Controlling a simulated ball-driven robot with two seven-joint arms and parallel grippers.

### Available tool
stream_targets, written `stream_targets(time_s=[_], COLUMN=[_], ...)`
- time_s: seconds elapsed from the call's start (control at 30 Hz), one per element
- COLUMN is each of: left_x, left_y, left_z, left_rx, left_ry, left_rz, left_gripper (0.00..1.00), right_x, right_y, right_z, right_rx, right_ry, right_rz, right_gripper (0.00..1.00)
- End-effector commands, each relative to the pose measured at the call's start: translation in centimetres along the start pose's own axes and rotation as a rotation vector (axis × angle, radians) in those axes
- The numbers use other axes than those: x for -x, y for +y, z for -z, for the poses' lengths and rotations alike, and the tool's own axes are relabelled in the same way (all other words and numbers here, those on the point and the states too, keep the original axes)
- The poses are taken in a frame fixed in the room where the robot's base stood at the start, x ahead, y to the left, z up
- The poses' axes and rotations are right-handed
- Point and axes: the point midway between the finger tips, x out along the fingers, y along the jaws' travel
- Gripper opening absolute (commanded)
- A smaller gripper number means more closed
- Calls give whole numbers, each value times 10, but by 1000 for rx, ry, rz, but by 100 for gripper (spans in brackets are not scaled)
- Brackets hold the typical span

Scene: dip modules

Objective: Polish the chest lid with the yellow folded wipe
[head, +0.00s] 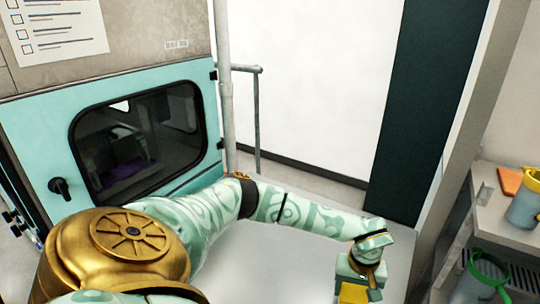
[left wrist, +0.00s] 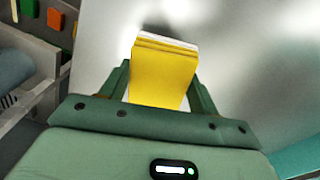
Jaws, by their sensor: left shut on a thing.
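The yellow folded wipe (left wrist: 162,75) is a thick folded pad, held between the two green fingers of my left gripper (left wrist: 160,88) in the left wrist view. Its far edge shows paler folded layers. In the head view my left gripper (head: 362,278) is at the lower right, with part of the yellow wipe (head: 353,293) showing at the bottom edge. The chest lid (head: 290,262) appears as the pale, smooth surface under my left arm; it also fills much of the left wrist view (left wrist: 238,50). I cannot tell whether the wipe touches it. My right gripper is not in view.
A teal door (head: 35,130) with a dark window stands at the left, beside a vertical pipe (head: 223,80). At the right, a shelf (head: 490,215) holds an orange folded piece (head: 510,181) and a blue-grey container (head: 522,210). A green-rimmed container (head: 480,285) is lower down.

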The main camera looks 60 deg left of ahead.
Motion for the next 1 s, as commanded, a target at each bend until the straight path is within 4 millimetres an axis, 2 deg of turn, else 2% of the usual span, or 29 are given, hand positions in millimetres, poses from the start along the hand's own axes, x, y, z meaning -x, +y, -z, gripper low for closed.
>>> stream_targets(time_s=[0.03,0.27,0.73,0.87,1.0], left_x=[9,24,27,36,57], left_y=[0,0,1,13,18], left_z=[0,0,-1,-13,-48], left_rx=[3,12,10,-99,-359], left_ry=[1,0,0,0,0], left_rz=[0,-1,-2,-26,-43], left_gripper=[43,43,43,43,43], right_x=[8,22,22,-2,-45], right_y=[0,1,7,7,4], right_z=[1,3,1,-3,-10], right_rx=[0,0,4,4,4], right_ry=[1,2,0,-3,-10], right_rz=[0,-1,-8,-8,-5], right_gripper=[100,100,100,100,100])
